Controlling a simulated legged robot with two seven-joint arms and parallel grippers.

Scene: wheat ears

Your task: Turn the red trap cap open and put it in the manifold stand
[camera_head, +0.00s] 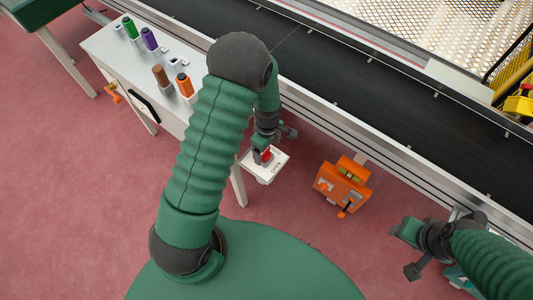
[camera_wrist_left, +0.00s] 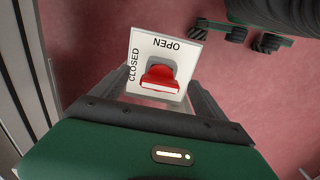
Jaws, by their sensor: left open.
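The red trap cap (camera_head: 266,154) sits on a small white plate (camera_head: 268,174) beside the conveyor. In the left wrist view the cap (camera_wrist_left: 160,78) is a red grip bar, and the plate is lettered OPEN at the top and CLOSED at the left. My left gripper (camera_head: 273,144) is over the cap, open, with its fingers on both sides of it and apart from it. My right gripper (camera_head: 409,251) hangs at the lower right, fingers spread and empty. A light bench (camera_head: 117,58) at upper left holds green, purple, brown and orange cylinders; I cannot tell whether it is the manifold stand.
A small empty-looking socket (camera_head: 175,62) is among the cylinders. The dark conveyor (camera_head: 330,75) runs diagonally behind. Red floor lies open at left.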

